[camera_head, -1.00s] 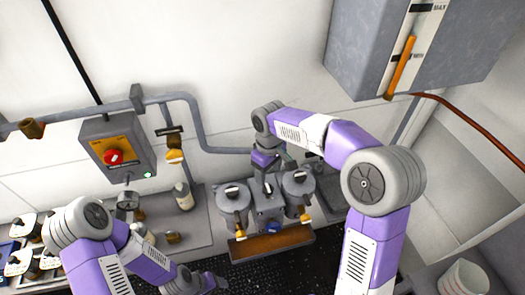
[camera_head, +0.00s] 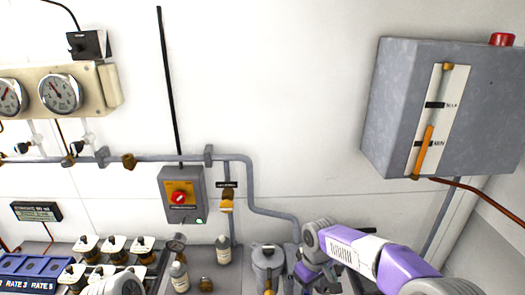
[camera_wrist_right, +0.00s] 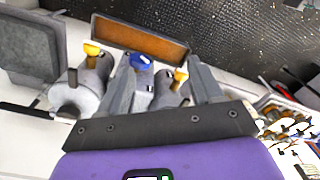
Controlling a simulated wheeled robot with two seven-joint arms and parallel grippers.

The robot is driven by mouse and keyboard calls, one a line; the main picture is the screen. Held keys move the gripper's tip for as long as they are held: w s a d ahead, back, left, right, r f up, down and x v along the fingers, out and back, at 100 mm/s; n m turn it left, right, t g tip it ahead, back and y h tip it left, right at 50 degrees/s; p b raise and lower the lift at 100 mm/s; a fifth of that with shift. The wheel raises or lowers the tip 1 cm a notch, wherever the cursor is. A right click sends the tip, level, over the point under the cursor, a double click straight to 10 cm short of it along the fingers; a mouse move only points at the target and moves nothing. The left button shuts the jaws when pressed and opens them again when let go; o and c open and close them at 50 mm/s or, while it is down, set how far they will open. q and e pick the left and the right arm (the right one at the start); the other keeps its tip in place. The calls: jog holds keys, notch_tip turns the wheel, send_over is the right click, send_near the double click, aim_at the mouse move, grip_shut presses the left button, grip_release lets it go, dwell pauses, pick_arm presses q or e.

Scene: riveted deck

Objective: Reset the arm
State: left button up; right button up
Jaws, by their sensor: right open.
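My right arm comes in from the lower right in the head view, and its gripper (camera_head: 308,277) points down at the pots by the wall. In the right wrist view my right gripper (camera_wrist_right: 163,82) is open. Its two grey fingers stand either side of a grey block with a blue knob (camera_wrist_right: 141,61); I cannot tell whether they touch it. A grey pot (camera_wrist_right: 84,88) with a yellow tap is on each side. Only a grey joint of my left arm shows at the lower left of the head view; its gripper is out of view.
A grey switch box (camera_head: 182,194) with a red knob hangs on the wall beside a pipe (camera_head: 262,210). A large grey gauge cabinet (camera_head: 395,110) is at the upper right. Bottles (camera_head: 223,250) and several white-topped containers stand below. A brown tray (camera_wrist_right: 139,40) lies beyond the block.

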notch_tip(320, 180, down, 14)
jog(key=a+m+y+b, duration=0.1)
jog(key=a+y+b, duration=0.1)
pick_arm(q)
notch_tip(320, 180, down, 6)
jog(key=w+b, duration=0.1)
jog(key=b, duration=0.2)
jog(key=shift+w+f+b, duration=0.25)
jog(key=shift+b, duration=0.15)
pick_arm(e)
jog(key=s+a+f+m+y, duration=0.1)
jog(key=s+f+m, duration=0.7)
jog(key=s+f, duration=1.1)
jog(key=shift+f+t+y, duration=0.3)
jog(key=shift+f+y, duration=0.1)
jog(key=shift+f, duration=0.3)
jog(key=shift+a, duration=0.1)
